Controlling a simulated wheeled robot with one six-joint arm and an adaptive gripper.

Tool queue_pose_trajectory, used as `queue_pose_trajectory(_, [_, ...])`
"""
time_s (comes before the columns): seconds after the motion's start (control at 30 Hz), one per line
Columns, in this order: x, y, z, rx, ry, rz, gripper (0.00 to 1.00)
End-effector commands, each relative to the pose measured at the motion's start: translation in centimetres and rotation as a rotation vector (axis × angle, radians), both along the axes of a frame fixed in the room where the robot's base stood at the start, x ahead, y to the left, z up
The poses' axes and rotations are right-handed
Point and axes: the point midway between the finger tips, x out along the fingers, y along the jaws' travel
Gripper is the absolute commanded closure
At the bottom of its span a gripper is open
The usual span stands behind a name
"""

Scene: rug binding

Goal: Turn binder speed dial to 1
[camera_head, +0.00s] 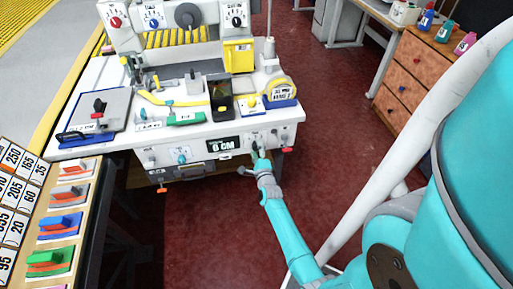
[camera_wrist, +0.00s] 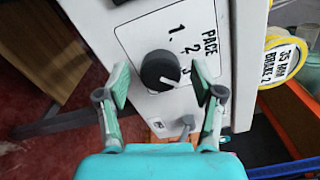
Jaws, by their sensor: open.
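The speed dial (camera_wrist: 158,70) is a round black knob on a white plate (camera_wrist: 140,35) marked PACE with 1, 2 and 3. Its white pointer mark slants to the lower right in the wrist view, nearest the 3. My gripper (camera_wrist: 163,82) is open, with one finger on each side of the dial; I see no clear contact. In the head view my gripper (camera_head: 258,160) is at the right part of the binder's white front panel (camera_head: 190,163) and partly hides the dial there.
A small grey lever (camera_wrist: 187,121) stands below the dial in the wrist view. A 6 CM display (camera_head: 222,145) and a teal knob (camera_head: 181,158) are left on the panel. A yellow tape roll (camera_head: 281,90) lies above. Red floor is clear to the right.

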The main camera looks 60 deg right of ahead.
Motion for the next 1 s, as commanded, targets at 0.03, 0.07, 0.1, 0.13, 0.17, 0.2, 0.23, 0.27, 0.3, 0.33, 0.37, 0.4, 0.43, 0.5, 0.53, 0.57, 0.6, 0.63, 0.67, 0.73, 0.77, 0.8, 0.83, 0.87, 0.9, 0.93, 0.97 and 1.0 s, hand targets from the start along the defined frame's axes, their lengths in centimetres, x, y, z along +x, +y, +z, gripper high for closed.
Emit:
queue_pose_trajectory(0.03, [0.34,-0.41,0.03,-0.001,-0.001,0.000,0.33])
queue_pose_trajectory(0.07, [0.47,-0.56,0.00,0.000,0.000,0.000,0.33])
queue_pose_trajectory(0.1, [0.63,-0.74,0.01,0.000,0.000,0.000,0.33])
queue_pose_trajectory(0.13, [0.74,-0.87,0.03,0.000,0.000,0.000,0.33])
queue_pose_trajectory(0.17, [0.82,-0.97,0.05,-0.001,-0.001,0.000,0.33])
queue_pose_trajectory(0.2, [0.91,-1.05,0.05,-0.001,-0.001,0.000,0.33])
queue_pose_trajectory(0.23, [0.94,-1.10,0.04,-0.001,-0.001,0.000,0.33])
queue_pose_trajectory(0.27, [0.97,-1.13,0.03,0.000,0.000,0.000,0.33])
queue_pose_trajectory(0.3, [0.98,-1.15,0.02,0.000,0.000,0.000,0.33])
queue_pose_trajectory(0.33, [0.98,-1.15,0.01,0.000,0.000,0.000,0.33])
queue_pose_trajectory(0.37, [0.98,-1.15,0.01,0.000,0.000,0.000,0.33])
queue_pose_trajectory(0.4, [0.97,-1.14,0.01,0.000,0.000,0.000,0.33])
queue_pose_trajectory(0.43, [0.97,-1.14,0.01,0.000,0.000,0.000,0.33])
queue_pose_trajectory(0.5, [0.96,-1.14,0.01,0.000,0.000,0.000,0.33])
queue_pose_trajectory(0.53, [0.96,-1.14,0.01,0.000,0.000,0.000,0.41])
queue_pose_trajectory(0.57, [0.96,-1.14,0.02,0.000,0.000,0.000,0.48])
queue_pose_trajectory(0.6, [0.96,-1.13,0.02,0.000,0.000,0.000,0.58])
queue_pose_trajectory(0.63, [0.96,-1.13,0.02,0.000,0.000,0.000,0.66])
queue_pose_trajectory(0.67, [0.96,-1.13,0.02,0.000,0.000,0.000,0.73])
queue_pose_trajectory(0.73, [0.96,-1.13,0.01,0.000,0.000,0.000,0.91])
queue_pose_trajectory(0.77, [0.96,-1.13,0.01,0.000,0.000,0.000,0.94])
queue_pose_trajectory(0.8, [0.96,-1.13,0.01,0.000,0.000,0.000,0.94])
queue_pose_trajectory(0.83, [0.95,-1.12,0.01,-0.001,0.001,0.000,0.94])
queue_pose_trajectory(0.87, [0.95,-1.12,0.01,-0.001,0.002,0.000,0.94])
queue_pose_trajectory(0.9, [0.95,-1.12,0.01,-0.003,0.003,0.000,0.94])
queue_pose_trajectory(0.93, [0.95,-1.12,0.01,-0.004,0.005,0.000,0.94])
queue_pose_trajectory(0.97, [0.95,-1.12,0.00,-0.006,0.008,0.000,0.94])
queue_pose_trajectory(1.0, [0.95,-1.12,0.00,-0.012,0.014,0.000,0.94])
